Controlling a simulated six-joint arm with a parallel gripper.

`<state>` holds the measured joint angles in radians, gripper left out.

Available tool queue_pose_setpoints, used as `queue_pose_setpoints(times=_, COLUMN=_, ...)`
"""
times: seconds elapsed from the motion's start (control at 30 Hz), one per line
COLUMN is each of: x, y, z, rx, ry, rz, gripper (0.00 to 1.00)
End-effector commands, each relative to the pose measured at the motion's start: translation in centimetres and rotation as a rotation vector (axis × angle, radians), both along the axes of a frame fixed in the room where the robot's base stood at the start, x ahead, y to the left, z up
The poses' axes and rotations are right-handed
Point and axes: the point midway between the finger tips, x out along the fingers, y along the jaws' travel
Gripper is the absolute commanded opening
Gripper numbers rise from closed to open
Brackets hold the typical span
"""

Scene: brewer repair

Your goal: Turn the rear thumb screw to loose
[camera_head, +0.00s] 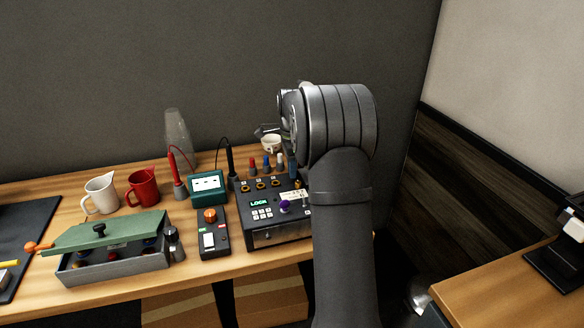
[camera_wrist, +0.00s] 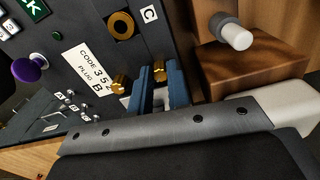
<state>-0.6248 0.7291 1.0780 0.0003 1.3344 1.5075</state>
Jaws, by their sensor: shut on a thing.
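The black brewer control box (camera_head: 275,236) stands on the table, partly hidden by my arm. In the wrist view, the blue fingers of my gripper (camera_wrist: 159,88) are shut on a gold thumb screw (camera_wrist: 159,69), which shows between their tips. By its place nearer the socket row, this looks like the rear one. A second gold thumb screw (camera_wrist: 119,85) stands free just left of the fingers, beside the white code label (camera_wrist: 90,71).
A purple knob (camera_wrist: 30,68) and small switches (camera_wrist: 68,106) lie left of my fingers. A white-tipped plug (camera_wrist: 235,36) stands in a wooden block (camera_wrist: 255,66) to the right. A teal meter (camera_head: 208,188) and a black switch box (camera_head: 213,240) stand left of the control box.

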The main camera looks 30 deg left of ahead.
Motion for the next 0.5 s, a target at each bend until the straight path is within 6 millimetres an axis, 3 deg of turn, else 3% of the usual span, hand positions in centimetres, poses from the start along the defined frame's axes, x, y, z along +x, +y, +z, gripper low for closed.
queue_pose_setpoints(times=0.5, x=-0.02, y=-0.08, z=-0.03, rx=-0.001, ry=-0.001, rz=0.409, gripper=0.0)
